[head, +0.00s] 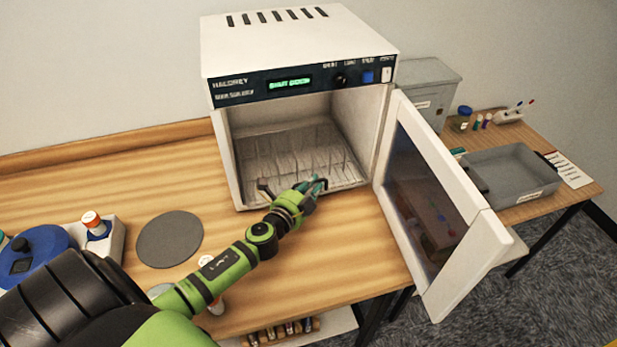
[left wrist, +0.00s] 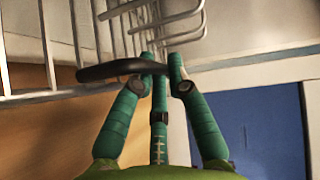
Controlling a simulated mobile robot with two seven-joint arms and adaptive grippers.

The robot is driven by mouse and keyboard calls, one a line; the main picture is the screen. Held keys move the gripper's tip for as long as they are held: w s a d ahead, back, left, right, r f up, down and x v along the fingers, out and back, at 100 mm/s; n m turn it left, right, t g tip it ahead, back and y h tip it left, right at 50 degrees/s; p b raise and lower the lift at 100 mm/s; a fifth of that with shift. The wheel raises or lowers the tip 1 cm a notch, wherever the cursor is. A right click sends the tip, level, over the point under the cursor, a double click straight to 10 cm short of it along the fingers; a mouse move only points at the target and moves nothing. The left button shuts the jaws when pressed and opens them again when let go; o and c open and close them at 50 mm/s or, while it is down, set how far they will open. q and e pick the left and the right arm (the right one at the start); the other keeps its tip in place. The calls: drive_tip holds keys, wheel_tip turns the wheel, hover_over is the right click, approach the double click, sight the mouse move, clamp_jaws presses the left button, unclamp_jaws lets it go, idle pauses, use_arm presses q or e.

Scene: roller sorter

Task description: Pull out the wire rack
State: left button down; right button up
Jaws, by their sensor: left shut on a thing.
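The wire rack (head: 290,158) lies inside the white oven-like cabinet (head: 300,45), whose door stands open. Its wires also show in the left wrist view (left wrist: 68,40). A dark handle (left wrist: 110,70) is at the rack's front edge. My left gripper (head: 312,187) is at the cabinet's front opening, and its green fingers are closed on the handle in the left wrist view (left wrist: 160,68). The fingers hide part of the handle. My right gripper is not in view.
The open door (head: 440,200) swings out to the right. A grey disc (head: 170,239) and an orange-capped bottle (head: 95,223) are on the wooden bench at left. A grey tray (head: 512,190) is on the right table. The bench front of the cabinet is mostly clear.

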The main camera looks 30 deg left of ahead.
use_arm(q)
drive_tip(key=s+d, duration=0.2)
drive_tip(key=d, duration=0.1)
drive_tip(key=s+d, duration=0.3)
drive_tip(key=shift+s+d, duration=0.15)
drive_tip(key=shift+s, duration=0.1)
drive_tip(key=s+d, duration=0.1)
drive_tip(key=d, duration=0.1)
drive_tip(key=s+d, duration=0.2)
drive_tip(key=shift+s+b, duration=0.25)
drive_tip(key=shift+b, duration=0.1)
drive_tip(key=shift+s+d, duration=0.35)
drive_tip(key=shift+d, duration=0.15)
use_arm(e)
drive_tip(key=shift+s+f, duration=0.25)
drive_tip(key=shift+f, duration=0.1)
use_arm(q)
drive_tip(key=c, duration=1.5)
unclamp_jaws()
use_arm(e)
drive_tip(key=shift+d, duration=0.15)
